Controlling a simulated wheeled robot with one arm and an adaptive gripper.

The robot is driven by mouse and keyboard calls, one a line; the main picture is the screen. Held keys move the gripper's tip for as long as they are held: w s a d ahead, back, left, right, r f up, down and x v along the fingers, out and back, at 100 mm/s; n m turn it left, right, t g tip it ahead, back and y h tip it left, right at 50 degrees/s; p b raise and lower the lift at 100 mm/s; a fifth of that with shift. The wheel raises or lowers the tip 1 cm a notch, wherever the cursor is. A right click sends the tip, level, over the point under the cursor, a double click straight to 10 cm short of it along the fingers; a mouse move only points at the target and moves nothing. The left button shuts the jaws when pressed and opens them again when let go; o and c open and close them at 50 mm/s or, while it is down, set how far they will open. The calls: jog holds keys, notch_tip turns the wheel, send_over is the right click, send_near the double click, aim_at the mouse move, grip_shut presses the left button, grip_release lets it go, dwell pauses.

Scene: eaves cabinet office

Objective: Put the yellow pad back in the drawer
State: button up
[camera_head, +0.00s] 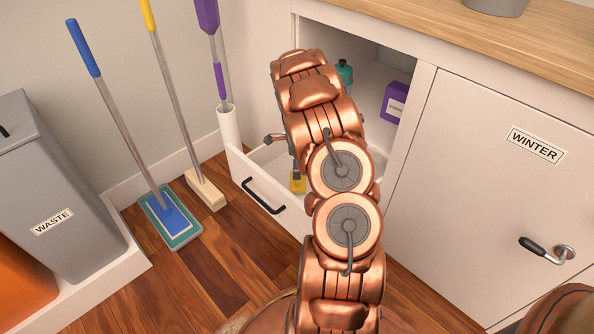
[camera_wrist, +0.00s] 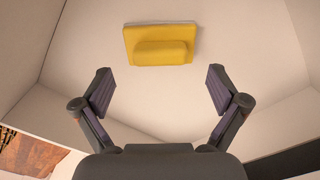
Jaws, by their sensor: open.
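The yellow pad (camera_wrist: 160,46) lies flat on the pale floor of the drawer, with a raised block along its middle. It shows in the head view (camera_head: 298,183) as a small yellow patch inside the open drawer (camera_head: 268,190). My gripper (camera_wrist: 160,82) is open and empty, its two dark fingers spread apart. In the wrist view the pad sits beyond the fingertips, apart from them. In the head view my copper arm hides most of my gripper and part of the drawer.
Above the drawer, an open cabinet holds a teal bottle (camera_head: 344,74) and a purple box (camera_head: 396,102). A closed door marked WINTER (camera_head: 490,190) is at the right. A flat mop (camera_head: 170,217), a broom (camera_head: 206,190) and a grey waste bin (camera_head: 50,190) stand left.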

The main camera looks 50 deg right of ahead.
notch_tip(320, 180, up, 7)
jog(key=p, duration=0.2)
jog(key=s+a+r+n+g, duration=0.1)
jog(key=s+a+r+n, duration=0.3)
jog(key=a, duration=0.4)
jog(key=s+a+r+n, duration=0.3)
jog(key=a+r+n, duration=0.2)
jog(key=a+r, duration=0.15)
jog(key=s+a+r+n+g, duration=0.1)
jog(key=s+a+r+n, duration=0.3)
jog(key=a, duration=0.5)
jog(key=s+a+r+n+g, duration=0.1)
jog(key=s+a+r+n, duration=0.1)
jog(key=s+a+n, duration=0.5)
jog(key=s+a+r+n, duration=0.2)
jog(key=s+a+n, duration=0.5)
jog(key=s, duration=0.7)
jog(key=shift+r+g, duration=0.25)
jog(key=shift+g, duration=0.15)
